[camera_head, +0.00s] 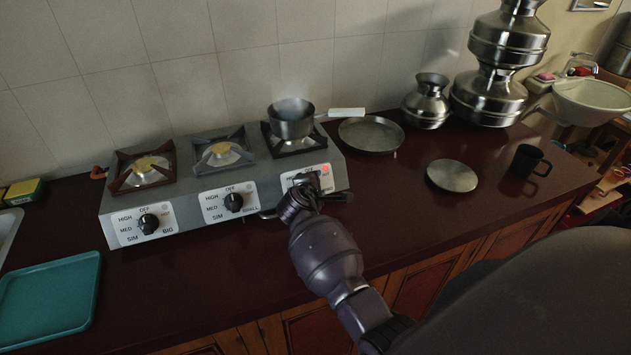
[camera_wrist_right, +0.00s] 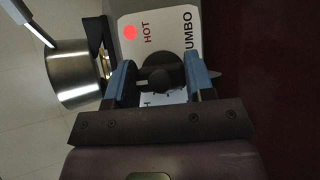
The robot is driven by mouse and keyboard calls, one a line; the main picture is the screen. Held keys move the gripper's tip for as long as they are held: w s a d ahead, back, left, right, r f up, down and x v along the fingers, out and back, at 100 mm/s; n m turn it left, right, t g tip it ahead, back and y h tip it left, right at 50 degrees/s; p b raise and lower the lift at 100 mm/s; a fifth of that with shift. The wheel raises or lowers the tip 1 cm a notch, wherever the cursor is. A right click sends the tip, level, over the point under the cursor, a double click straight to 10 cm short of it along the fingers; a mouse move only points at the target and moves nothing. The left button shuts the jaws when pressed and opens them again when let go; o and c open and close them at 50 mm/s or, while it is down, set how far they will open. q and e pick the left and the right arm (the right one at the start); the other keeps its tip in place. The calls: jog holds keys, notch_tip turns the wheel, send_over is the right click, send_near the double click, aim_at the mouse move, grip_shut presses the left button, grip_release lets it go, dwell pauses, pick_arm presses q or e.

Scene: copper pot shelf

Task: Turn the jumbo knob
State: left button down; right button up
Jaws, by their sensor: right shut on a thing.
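The stove (camera_head: 185,172) has three knobs on its front, and my right arm reaches the rightmost one, the jumbo knob. In the right wrist view the black jumbo knob (camera_wrist_right: 157,79) sits between the two blue fingers of my right gripper (camera_wrist_right: 156,66), which is shut on it. In the head view my right gripper (camera_head: 309,190) covers most of this knob and part of its white label. A red light (camera_wrist_right: 130,32) glows by the word HOT. My left gripper is not in view.
A steel pot (camera_head: 291,119) with faint steam stands on the right burner, its white handle pointing right. The big knob (camera_head: 148,223) and small knob (camera_head: 233,202) are to the left. A plate (camera_head: 371,134), lid (camera_head: 452,175) and black mug (camera_head: 527,162) lie right; a teal tray (camera_head: 48,300) lies left.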

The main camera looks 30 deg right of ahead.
dwell(0.4)
jog(key=o, duration=0.9)
jog(key=shift+s+a, duration=0.1)
jog(key=v, duration=1)
jog(key=shift+s+a+r, duration=0.1)
jog(key=shift+a+r, duration=0.1)
jog(key=shift+r, duration=0.05)
